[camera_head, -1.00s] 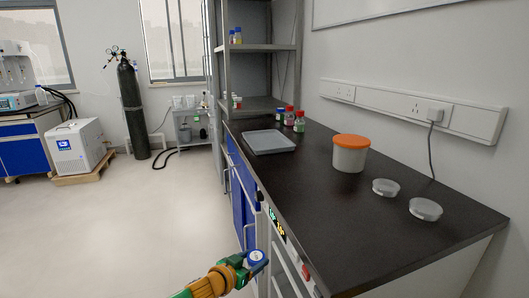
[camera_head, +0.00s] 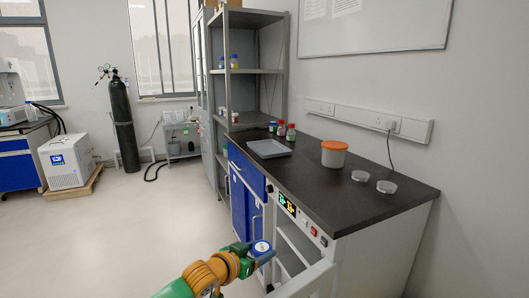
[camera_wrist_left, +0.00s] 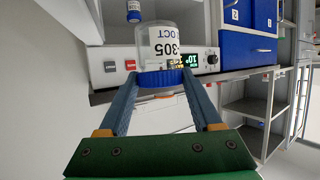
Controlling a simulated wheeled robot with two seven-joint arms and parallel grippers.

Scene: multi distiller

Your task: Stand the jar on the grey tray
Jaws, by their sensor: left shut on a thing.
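The jar (camera_head: 261,246) shows in the head view as a round white-and-blue top at the end of my left arm. In the left wrist view the jar (camera_wrist_left: 168,45) is clear, with a blue cap and a white label marked 305; this view is upside down. My left gripper (camera_wrist_left: 162,88) is shut on the jar around its cap; in the head view the gripper (camera_head: 256,256) is low, in front of the counter. The grey tray (camera_head: 269,149) lies flat and empty on the far left part of the dark counter. My right gripper is not in view.
Several small bottles (camera_head: 291,132) stand behind the tray. A white tub with an orange lid (camera_head: 334,153) and two clear dishes (camera_head: 386,187) are on the right. Below the counter is a control panel (camera_head: 288,205) and an open white door (camera_head: 305,281).

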